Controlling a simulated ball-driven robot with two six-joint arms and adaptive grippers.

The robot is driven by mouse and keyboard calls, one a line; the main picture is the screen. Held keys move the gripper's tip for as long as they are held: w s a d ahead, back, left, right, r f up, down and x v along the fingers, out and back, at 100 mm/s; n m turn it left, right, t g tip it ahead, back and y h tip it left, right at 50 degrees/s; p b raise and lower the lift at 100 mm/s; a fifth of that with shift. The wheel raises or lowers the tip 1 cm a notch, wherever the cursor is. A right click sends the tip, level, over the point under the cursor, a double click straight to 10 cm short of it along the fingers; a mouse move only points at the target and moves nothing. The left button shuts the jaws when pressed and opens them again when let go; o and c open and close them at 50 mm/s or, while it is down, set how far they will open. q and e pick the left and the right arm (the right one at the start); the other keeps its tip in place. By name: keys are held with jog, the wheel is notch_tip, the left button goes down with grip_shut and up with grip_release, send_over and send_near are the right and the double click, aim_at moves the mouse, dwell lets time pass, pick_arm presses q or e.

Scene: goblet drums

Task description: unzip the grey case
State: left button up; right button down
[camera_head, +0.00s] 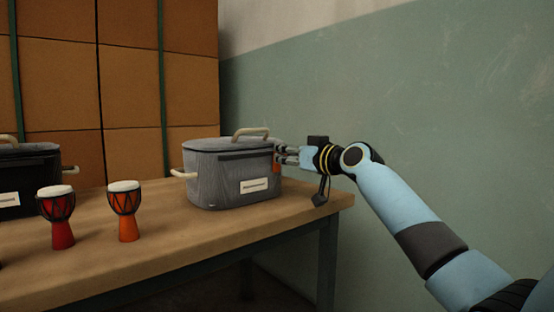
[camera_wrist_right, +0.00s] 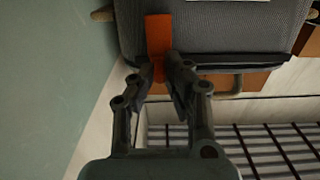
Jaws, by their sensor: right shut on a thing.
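The grey case (camera_head: 222,178) stands upright on the right end of the table, with a pale handle on top, one on its left side and a white label. My right gripper (camera_head: 281,154) is at its right end, near the top edge. In the right wrist view the grey fabric of the case (camera_wrist_right: 240,35) fills the top. There an orange pull tab (camera_wrist_right: 158,35) runs down between the fingertips of my right gripper (camera_wrist_right: 160,72), which is shut on it. The zip line itself is hard to make out. My left gripper is in neither view.
Two goblet drums, one red (camera_head: 58,218) and one orange (camera_head: 125,212), stand left of the case. A black case (camera_head: 30,175) is at the far left. The wooden table (camera_head: 225,235) is clear in front of the grey case. A green wall rises behind the table.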

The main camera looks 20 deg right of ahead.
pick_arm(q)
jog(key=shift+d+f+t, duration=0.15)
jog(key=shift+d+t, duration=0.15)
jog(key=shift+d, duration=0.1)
pick_arm(e)
jog(key=shift+w+d, duration=0.25)
jog(key=shift+d, duration=0.5)
jog(key=c, duration=1.4)
grip_release()
jog(key=shift+d, duration=0.1)
jog(key=shift+o, duration=0.2)
jog(key=shift+s, duration=0.1)
jog(key=v, duration=1.1)
jog(key=shift+s, duration=0.4)
jog(key=shift+d, duration=0.1)
